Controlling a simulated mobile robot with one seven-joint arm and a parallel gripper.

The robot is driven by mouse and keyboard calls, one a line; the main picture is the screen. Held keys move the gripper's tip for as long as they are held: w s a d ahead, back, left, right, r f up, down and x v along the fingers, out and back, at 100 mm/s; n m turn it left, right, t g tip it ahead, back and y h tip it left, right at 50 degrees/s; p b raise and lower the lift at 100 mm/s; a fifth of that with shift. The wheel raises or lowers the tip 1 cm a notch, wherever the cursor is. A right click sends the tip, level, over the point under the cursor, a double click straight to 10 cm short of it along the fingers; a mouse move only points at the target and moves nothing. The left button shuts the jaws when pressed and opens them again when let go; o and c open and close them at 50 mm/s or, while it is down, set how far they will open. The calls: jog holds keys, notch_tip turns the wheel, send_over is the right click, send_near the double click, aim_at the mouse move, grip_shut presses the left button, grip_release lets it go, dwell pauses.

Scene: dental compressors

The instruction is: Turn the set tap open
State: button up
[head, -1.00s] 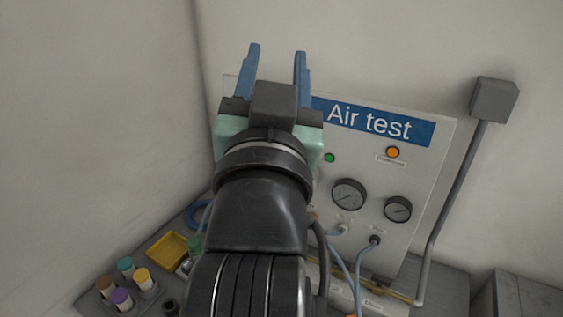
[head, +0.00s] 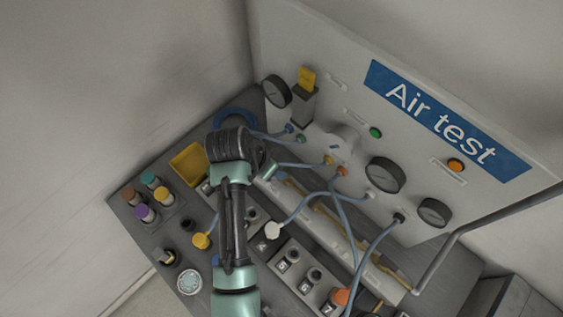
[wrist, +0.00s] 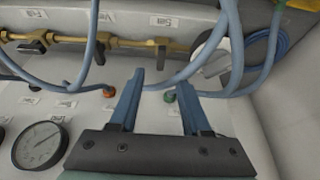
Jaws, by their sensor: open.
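A brass pipe (wrist: 128,43) with dark tap handles runs across the top of the wrist view. One dark handle (wrist: 161,53) hangs below a small upside-down label (wrist: 166,21); I cannot read surely which tap is the set tap. My gripper (wrist: 160,80) is open and empty. Its two blue fingers point toward the pipe, with that handle ahead between the fingertips and apart from them. A blue hose passes near the tips. In the head view the brass pipe (head: 382,272) runs along the panel's foot, and my arm hides the fingers.
Blue hoses (head: 343,229) loop from the Air test panel (head: 350,130) to the bench, crossing in front of the pipe. A yellow tray (head: 188,163), coloured cylinders (head: 147,213) and a white plug (head: 274,230) are on the bench. A gauge (wrist: 40,146) is near the gripper.

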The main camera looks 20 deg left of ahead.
jog(key=x, duration=0.6)
jog(key=shift+w+f, duration=0.25)
jog(key=shift+w, duration=0.05)
grip_shut()
